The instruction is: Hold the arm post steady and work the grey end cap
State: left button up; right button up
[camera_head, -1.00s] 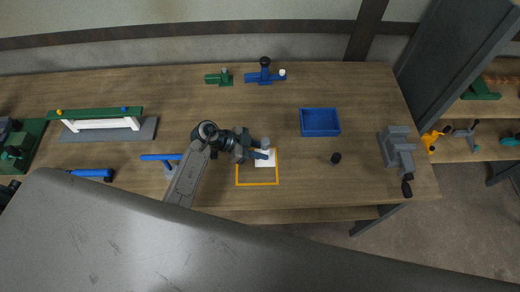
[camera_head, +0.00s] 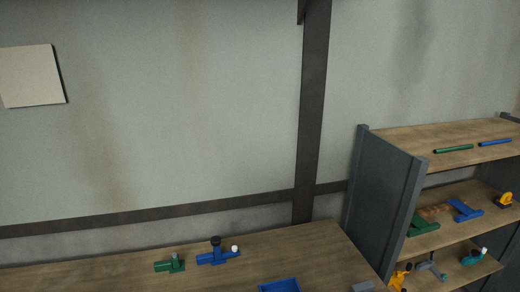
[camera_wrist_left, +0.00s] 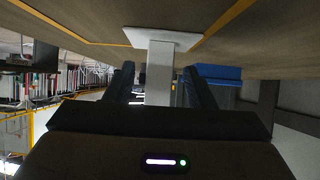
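In the left wrist view, which looks upside down, a pale grey post (camera_wrist_left: 159,75) stands on a white square plate (camera_wrist_left: 162,38). My left gripper (camera_wrist_left: 158,84) is open, with one dark finger on each side of the post. A gap shows between each finger and the post, so I see no grip on it. The post's free end is hidden behind the gripper body, and no grey end cap can be made out. The head view does not show the post or either gripper now.
In the head view, a green fitting (camera_head: 169,265) and a blue fitting (camera_head: 217,254) with black and white caps lie on the table (camera_head: 105,282). A blue bin (camera_head: 279,286) is at the bottom edge. A shelf unit (camera_head: 386,205) holding coloured parts stands at right.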

pick_arm(q)
jog(key=v, duration=1.2)
